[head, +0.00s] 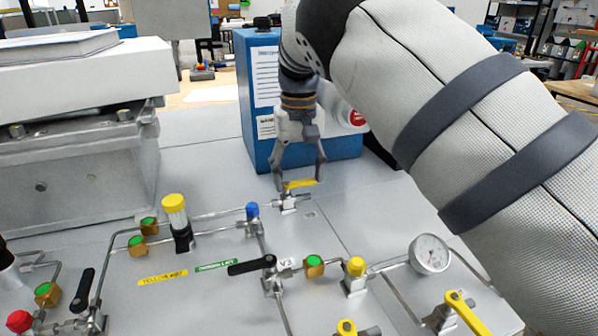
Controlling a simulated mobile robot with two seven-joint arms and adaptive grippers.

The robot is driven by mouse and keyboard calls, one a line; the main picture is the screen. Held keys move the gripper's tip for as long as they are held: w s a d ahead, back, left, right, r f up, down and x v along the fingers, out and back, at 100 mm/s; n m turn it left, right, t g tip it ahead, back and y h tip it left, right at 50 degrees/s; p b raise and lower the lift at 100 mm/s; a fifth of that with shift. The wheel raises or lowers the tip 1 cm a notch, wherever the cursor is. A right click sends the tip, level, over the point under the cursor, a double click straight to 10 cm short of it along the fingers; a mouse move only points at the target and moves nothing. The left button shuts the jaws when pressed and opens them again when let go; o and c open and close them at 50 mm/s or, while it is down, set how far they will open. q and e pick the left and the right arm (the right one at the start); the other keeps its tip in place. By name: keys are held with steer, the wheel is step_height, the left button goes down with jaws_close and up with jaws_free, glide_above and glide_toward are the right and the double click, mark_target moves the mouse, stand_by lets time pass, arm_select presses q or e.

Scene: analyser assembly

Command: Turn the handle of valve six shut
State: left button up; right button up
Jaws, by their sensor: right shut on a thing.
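My right gripper (303,182) comes down from above at the middle of the panel. Its two fingers are shut on a yellow valve handle (300,184), one finger at each end of the visible part. The handle lies roughly sideways in the picture, above a small metal valve body (290,203). I cannot read a number by this valve, so I cannot confirm that it is valve six. My left gripper is not in view.
A blue box (258,150) stands close behind my gripper. Black-handled valves (252,266) (82,290), a pressure gauge (430,254) and another yellow handle (466,313) sit nearer on the grey panel (215,290). A metal block (80,175) fills the left.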

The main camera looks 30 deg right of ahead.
steer(key=m, duration=0.3)
steer(key=shift+s+a+r+p, duration=0.15)
steer(key=shift+s+p, duration=0.15)
steer(key=shift+p, duration=0.1)
steer(key=m, duration=0.4)
steer(key=shift+s+a+m+p, duration=0.3)
steer(key=shift+s+a, duration=0.05)
steer(key=shift+s, duration=0.05)
steer(key=m, duration=0.2)
steer(key=a+m, duration=0.1)
steer(key=m, duration=0.1)
steer(key=shift+s+f, duration=0.15)
steer(key=shift+f, duration=0.05)
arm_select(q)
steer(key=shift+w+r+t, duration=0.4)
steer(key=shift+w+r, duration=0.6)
arm_select(e)
steer(key=shift+a+m, duration=0.25)
steer(key=shift+m, duration=1.15)
steer(key=shift+a+m, duration=0.25)
steer(key=shift+m, duration=1.15)
steer(key=o, duration=1.1)
steer(key=shift+o, duration=0.2)
steer(key=shift+r, duration=0.15)
step_height(320, 180, up, 12)
